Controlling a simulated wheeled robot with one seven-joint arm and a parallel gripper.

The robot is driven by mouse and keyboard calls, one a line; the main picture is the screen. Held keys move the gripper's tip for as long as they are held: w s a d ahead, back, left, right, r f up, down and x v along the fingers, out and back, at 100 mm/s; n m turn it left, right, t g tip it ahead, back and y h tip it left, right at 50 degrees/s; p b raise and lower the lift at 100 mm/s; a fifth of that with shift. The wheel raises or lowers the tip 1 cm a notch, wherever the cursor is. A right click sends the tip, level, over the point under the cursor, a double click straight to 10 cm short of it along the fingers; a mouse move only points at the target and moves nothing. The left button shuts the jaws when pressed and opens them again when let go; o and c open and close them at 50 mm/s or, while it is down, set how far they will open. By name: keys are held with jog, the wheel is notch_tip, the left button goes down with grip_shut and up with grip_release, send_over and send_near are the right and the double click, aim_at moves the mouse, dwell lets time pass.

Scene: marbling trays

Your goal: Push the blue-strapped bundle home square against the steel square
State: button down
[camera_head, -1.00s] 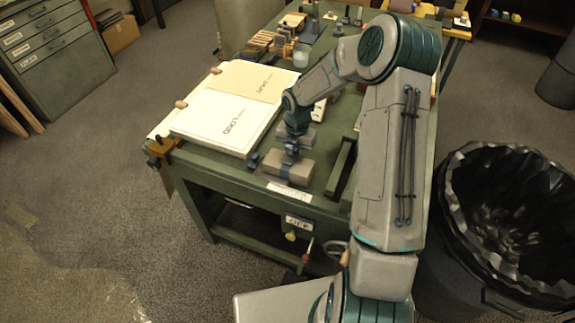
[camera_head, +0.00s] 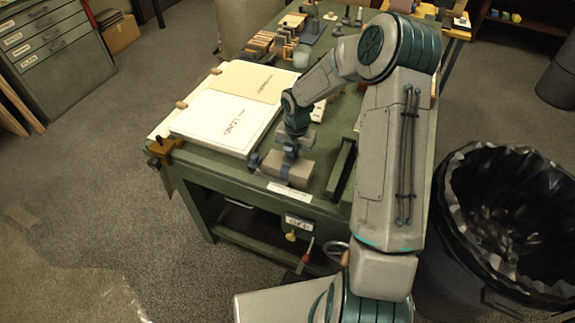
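The blue-strapped bundle (camera_head: 299,173) is a grey block with a blue band, lying near the front edge of the green table. My gripper (camera_head: 290,153) points down right at the bundle's far side, above or touching it; I cannot tell which. Its fingers are too small and partly hidden to show whether they are open or shut. Another grey piece shows just behind my gripper, partly covered by it. A small dark blue piece (camera_head: 255,161) stands at the bundle's left end. I cannot make out the steel square for certain.
A white board with printed sheets (camera_head: 222,120) lies left of the bundle. A dark green raised bar (camera_head: 341,168) stands to the right. A white label (camera_head: 289,192) is on the front edge. A black-lined bin (camera_head: 510,215) stands right of the table.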

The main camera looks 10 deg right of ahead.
jog(key=shift+w+d+r+p, duration=0.1)
jog(key=shift+w+r+p, duration=0.05)
jog(key=shift+r+p, duration=0.55)
jog(key=shift+w+d+r+p, duration=0.1)
jog(key=shift+r+p, duration=0.45)
jog(key=shift+r, duration=0.3)
jog(key=shift+w+d+r+p, duration=0.1)
jog(key=shift+w+r+p, duration=0.05)
jog(key=shift+r+p, duration=0.55)
jog(key=shift+r, duration=0.2)
jog(key=s+d+r+m+t+h, duration=0.1)
jog(key=s+r+m, duration=0.55)
jog(key=r, duration=0.25)
jog(key=s+r+m+t+h, duration=0.1)
jog(key=s+r+m, duration=0.5)
jog(key=r+m, duration=0.25)
jog(key=s+r+m+t, duration=0.1)
jog(key=s+r+m, duration=0.2)
jog(key=s+m, duration=0.4)
jog(key=s+a+r+m+t+y, duration=0.1)
jog(key=s+r+m, duration=0.3)
jog(key=s+m, duration=0.3)
jog(key=shift+s+a+y, duration=0.2)
jog(key=shift+s+y, duration=0.1)
jog(key=shift+s, duration=0.15)
